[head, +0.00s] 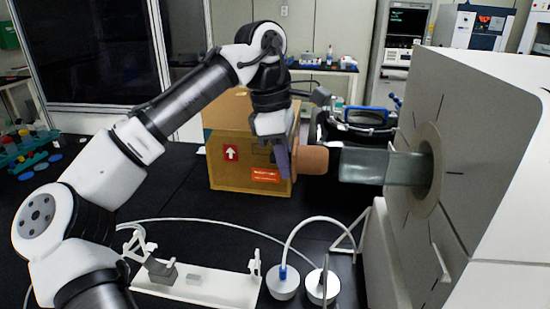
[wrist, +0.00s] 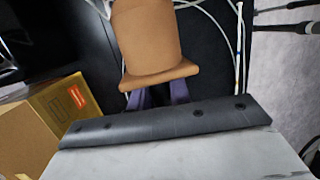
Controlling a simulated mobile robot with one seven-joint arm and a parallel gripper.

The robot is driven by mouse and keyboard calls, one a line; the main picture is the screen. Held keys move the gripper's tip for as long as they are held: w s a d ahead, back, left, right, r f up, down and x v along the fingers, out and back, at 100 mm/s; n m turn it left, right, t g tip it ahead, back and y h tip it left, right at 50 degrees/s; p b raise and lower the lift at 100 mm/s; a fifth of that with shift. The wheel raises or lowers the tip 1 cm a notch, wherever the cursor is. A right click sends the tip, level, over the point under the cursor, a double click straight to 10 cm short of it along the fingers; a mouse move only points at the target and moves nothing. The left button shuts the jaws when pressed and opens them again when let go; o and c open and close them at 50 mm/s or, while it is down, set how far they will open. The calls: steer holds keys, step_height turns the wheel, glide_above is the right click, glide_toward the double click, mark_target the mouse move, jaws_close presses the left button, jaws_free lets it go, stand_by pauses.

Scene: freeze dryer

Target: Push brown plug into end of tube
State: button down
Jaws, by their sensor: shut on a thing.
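The brown plug (head: 314,160) lies roughly level, its narrower end pointing right at the tube. It also shows in the wrist view (wrist: 147,40), with its wide flange nearest my gripper. My gripper (head: 284,158) is shut on the plug's flange end; its purple fingers show in the wrist view (wrist: 158,96). The clear tube (head: 368,167) sticks out leftward from the round port of the white machine. The plug's front end is at or very close to the tube's open end; I cannot tell whether it is inside. The tube is not visible in the wrist view.
A cardboard box (head: 240,150) stands behind my gripper. The white machine (head: 480,150) fills the right side. A white stand (head: 200,284), two round white bases with hoses (head: 282,285) and cables lie on the black bench below. A blue-handled black apparatus (head: 365,120) stands behind the tube.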

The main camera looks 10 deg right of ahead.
mark_target(309, 163)
stand_by(0.4)
steer(key=shift+s+d+f+g, duration=0.1)
steer(key=shift+d+g, duration=0.25)
steer(key=shift+g, duration=0.05)
steer(key=shift+y, duration=0.4)
steer(key=shift+g, duration=0.6)
steer(key=shift+s+d, duration=0.1)
stand_by(0.7)
steer(key=shift+s+d, duration=0.25)
steer(key=shift+d, duration=0.4)
steer(key=shift+s+d, duration=0.25)
steer(key=shift+d, duration=0.4)
steer(key=shift+s+d, duration=0.15)
steer(key=shift+d, duration=0.1)
stand_by(0.3)
steer(key=shift+s+d, duration=0.35)
steer(key=shift+d, duration=0.5)
steer(key=shift+s+d, duration=0.35)
steer(key=shift+d, duration=0.45)
